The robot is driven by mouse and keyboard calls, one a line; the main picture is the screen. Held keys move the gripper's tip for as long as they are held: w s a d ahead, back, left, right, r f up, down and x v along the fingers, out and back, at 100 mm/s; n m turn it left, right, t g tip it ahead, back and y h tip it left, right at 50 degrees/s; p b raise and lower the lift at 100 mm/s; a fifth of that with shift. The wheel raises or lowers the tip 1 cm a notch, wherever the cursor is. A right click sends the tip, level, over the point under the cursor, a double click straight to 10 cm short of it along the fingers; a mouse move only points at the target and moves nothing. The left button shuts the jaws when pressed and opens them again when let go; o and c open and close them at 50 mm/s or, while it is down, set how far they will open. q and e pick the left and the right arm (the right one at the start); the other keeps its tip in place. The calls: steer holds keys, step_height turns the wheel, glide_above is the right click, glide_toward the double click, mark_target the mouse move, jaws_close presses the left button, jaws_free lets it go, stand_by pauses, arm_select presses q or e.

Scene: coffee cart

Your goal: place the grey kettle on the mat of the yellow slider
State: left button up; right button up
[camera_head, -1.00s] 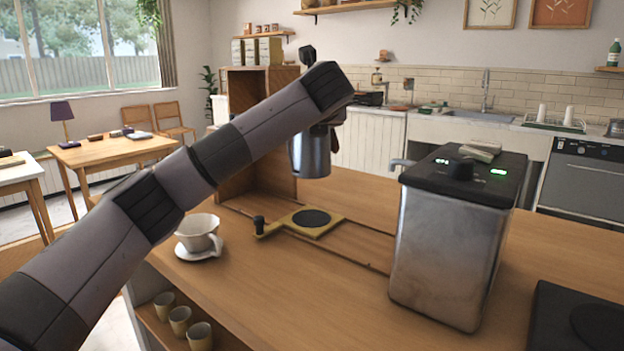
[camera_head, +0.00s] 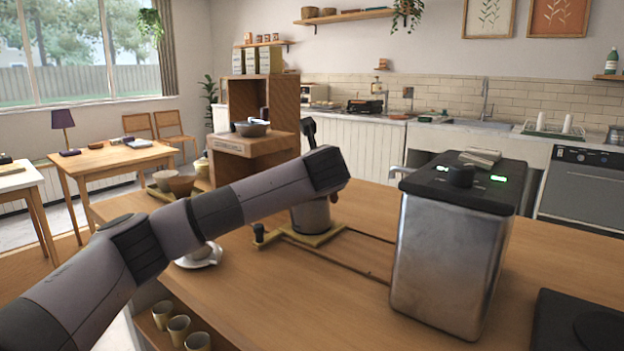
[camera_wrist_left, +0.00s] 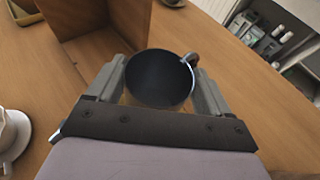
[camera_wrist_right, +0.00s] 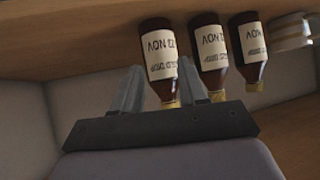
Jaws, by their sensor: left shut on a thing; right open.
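The grey kettle (camera_head: 312,217) is upright over the mat end of the yellow slider (camera_head: 336,237) in the head view. Its base hides the dark mat, and I cannot tell whether it touches it. The slider's black knob (camera_head: 258,233) shows at the left. My left gripper (camera_wrist_left: 160,70) is shut on the kettle, with one finger on each side of its round body. The kettle's open top (camera_wrist_left: 158,82) and brown handle (camera_wrist_left: 192,58) show in the left wrist view. My right gripper (camera_wrist_right: 160,68) is open, near several dark bottles (camera_wrist_right: 163,60).
A metal machine (camera_head: 447,260) stands right of the slider. A white cup on a saucer (camera_head: 203,258) is at the left, partly behind my left arm. A wooden box (camera_head: 245,155) stands behind. The counter (camera_head: 330,300) in front is clear.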

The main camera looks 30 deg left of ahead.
arm_select(q)
steer(key=o, duration=1.8)
steer(key=b+v, duration=0.1)
steer(key=v, duration=1.1)
steer(key=shift+s+a+r, duration=0.1)
